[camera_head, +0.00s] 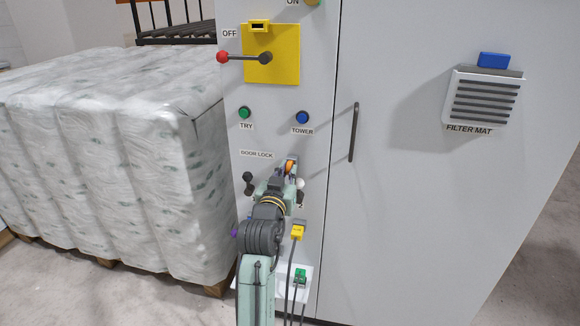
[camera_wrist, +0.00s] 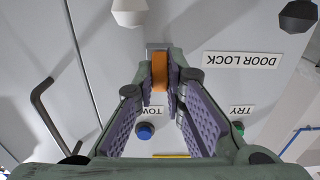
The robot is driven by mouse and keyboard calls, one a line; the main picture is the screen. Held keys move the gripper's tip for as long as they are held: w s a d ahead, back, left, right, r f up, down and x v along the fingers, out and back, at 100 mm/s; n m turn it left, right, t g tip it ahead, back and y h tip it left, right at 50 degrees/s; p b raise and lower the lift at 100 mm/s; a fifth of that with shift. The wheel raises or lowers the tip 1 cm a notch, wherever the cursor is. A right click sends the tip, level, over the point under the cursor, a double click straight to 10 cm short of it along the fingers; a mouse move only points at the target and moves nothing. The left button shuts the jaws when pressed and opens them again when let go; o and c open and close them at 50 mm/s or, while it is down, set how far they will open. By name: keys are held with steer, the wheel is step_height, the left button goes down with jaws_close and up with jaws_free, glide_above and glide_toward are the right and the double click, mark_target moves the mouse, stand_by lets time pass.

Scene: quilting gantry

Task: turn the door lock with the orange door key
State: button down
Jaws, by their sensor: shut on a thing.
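The orange door key (camera_wrist: 160,72) is between my gripper's fingertips, against the cabinet front beside the DOOR LOCK label (camera_wrist: 241,60). My gripper (camera_wrist: 159,85) is shut on it, with the purple pads on either side. A grey lock part (camera_wrist: 156,46) shows just beyond the key; how deep the key sits in it is hidden. In the head view the orange key (camera_head: 291,165) shows at the tip of my gripper (camera_head: 287,174), right of the DOOR LOCK label (camera_head: 257,154). My gripper and wrist cover most of the lock there.
A dark knob (camera_head: 248,178) is left of my gripper and a pale knob (camera_head: 301,184) is right. Green TRY (camera_head: 244,112) and blue TOWER (camera_head: 302,117) buttons are above. A door handle (camera_head: 354,132) stands to the right. Yellow (camera_head: 297,232) and green (camera_head: 300,275) plugs are below.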

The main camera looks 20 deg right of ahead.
steer(key=shift+m+b, duration=1.35)
steer(key=shift+m, duration=0.55)
